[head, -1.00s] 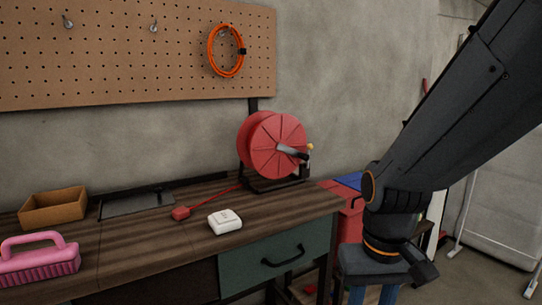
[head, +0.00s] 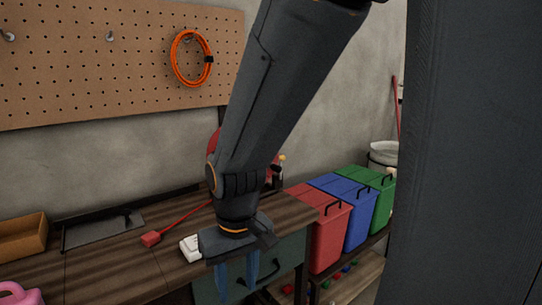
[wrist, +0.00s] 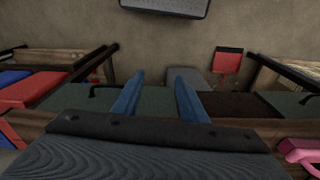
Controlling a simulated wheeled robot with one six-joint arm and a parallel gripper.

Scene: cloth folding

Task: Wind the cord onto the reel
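The red reel (head: 214,144) stands at the back of the workbench, mostly hidden behind my arm. Only slivers of it and its crank handle (head: 280,160) show. A red cord (head: 188,214) runs from the reel's side across the bench to a red plug end (head: 150,239). My gripper (head: 237,285) points down in front of the bench, near the drawer front. In the wrist view, its blue fingers (wrist: 160,78) stand apart with nothing between them. How much cord is on the reel is hidden.
A white box (head: 190,249) sits beside my gripper. A tan tray (head: 22,238) and a pink brush (head: 18,294) are at left. Red (head: 328,240), blue (head: 360,228) and green (head: 383,205) bins stand at right. An orange coil (head: 190,57) hangs on the pegboard (head: 120,70).

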